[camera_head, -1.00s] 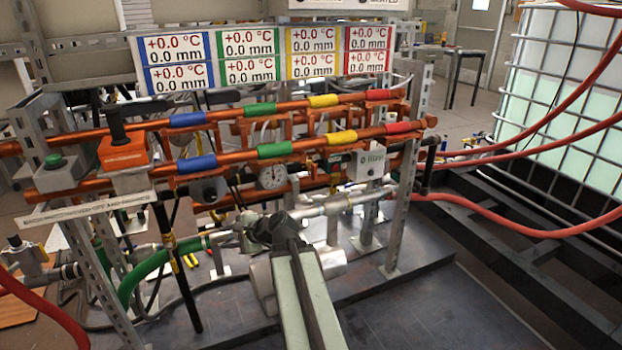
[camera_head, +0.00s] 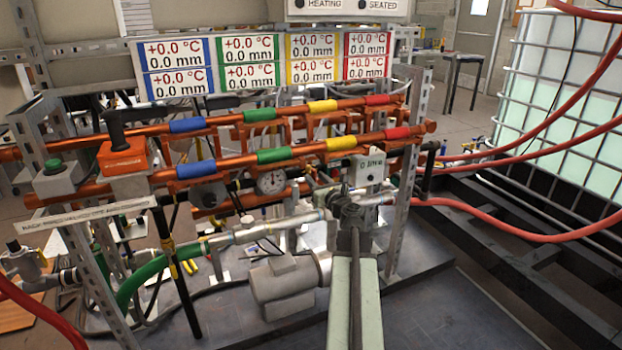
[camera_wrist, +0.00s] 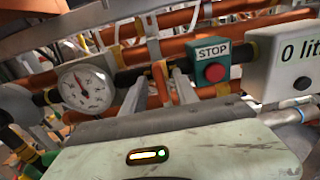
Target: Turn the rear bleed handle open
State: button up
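I cannot tell which part is the rear bleed handle; no marking names it. Two orange pipe rows, rear (camera_head: 218,120) and front (camera_head: 230,163), carry blue, green, yellow and red sleeves. My gripper (camera_head: 342,198) is in front of the lower right of the rig, below the front pipe's yellow sleeve. My arm hides part of the lower pipework.
A round gauge (camera_head: 271,181) and white litre box (camera_head: 370,169) flank my gripper. A red STOP button (camera_wrist: 215,72) shows in the wrist view. A grey motor (camera_head: 285,285) stands left of my arm. Red hoses (camera_head: 500,231) cross at right. Dark floor plate lies in front.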

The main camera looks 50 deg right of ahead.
jog(key=shift+x, duration=1.1)
grip_shut()
jog(key=shift+a+f, duration=0.1)
jog(key=shift+a, duration=0.2)
jog(key=shift+d, duration=0.15)
jog(key=shift+w+n, duration=0.1)
jog(key=shift+n, duration=0.4)
jog(key=n, duration=0.6)
jog(key=shift+w+n, duration=0.1)
jog(key=shift+n, duration=0.2)
jog(key=shift+a+f+n, duration=0.1)
jog(key=shift+a+n, duration=0.05)
jog(key=shift+n, duration=1.65)
jog(key=shift+a+n, duration=0.15)
jog(key=shift+n, duration=2.05)
